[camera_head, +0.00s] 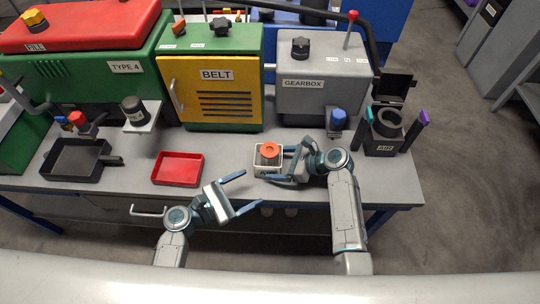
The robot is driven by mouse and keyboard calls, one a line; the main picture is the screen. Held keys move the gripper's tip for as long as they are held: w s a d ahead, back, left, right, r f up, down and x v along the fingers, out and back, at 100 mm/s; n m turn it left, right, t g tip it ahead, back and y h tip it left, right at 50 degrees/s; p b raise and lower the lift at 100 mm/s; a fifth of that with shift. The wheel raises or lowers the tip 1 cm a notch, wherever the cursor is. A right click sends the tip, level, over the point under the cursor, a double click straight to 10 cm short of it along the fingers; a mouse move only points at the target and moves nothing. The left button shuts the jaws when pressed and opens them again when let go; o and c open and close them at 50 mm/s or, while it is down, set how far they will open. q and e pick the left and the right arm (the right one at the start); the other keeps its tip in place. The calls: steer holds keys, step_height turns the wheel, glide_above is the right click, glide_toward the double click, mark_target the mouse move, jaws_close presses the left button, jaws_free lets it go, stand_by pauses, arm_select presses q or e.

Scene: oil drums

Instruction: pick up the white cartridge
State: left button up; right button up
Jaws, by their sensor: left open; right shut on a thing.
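A white, boxy thing with a round orange top, which I take to be the white cartridge (260,160), is near the table's front edge, right of centre. Its front carries a dark mark, partly hidden by a finger. My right gripper (284,167) reaches it from the right, with its fingers shut on it. The exact contact is hard to see, and I cannot tell whether it is clear of the table. My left gripper (248,193) is open and empty at the table's front edge, left of and below the cartridge.
A red tray (178,168) and a black tray (75,160) lie on the table to the left. Behind stand the green TYPE 4 machine (100,85), yellow BELT cabinet (213,92) and grey GEARBOX (322,85). A black AIR holder (384,135) stands at right. Bare table lies between red tray and cartridge.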

mark_target(263, 156)
arm_select(q)
steer(key=a+n+t, duration=0.1)
steer(key=w+a+r+n+t+y, duration=0.1)
steer(key=n, duration=0.1)
steer(key=a+r+n+t, duration=0.1)
steer(key=shift+w+n+y, duration=0.15)
steer(key=shift+n+y, duration=0.15)
steer(key=shift+n, duration=0.1)
steer(key=shift+w+d+r+t, duration=0.1)
steer(key=shift+w+t, duration=0.2)
steer(key=shift+n, duration=0.3)
steer(key=x, duration=1.1)
steer(key=shift+w+d, duration=0.1)
steer(key=shift+w, duration=0.05)
steer(key=c, duration=1.1)
steer(key=shift+o, duration=0.2)
steer(key=shift+y, duration=0.3)
step_height(263, 156, up, 10)
arm_select(e)
steer(key=o, duration=0.6)
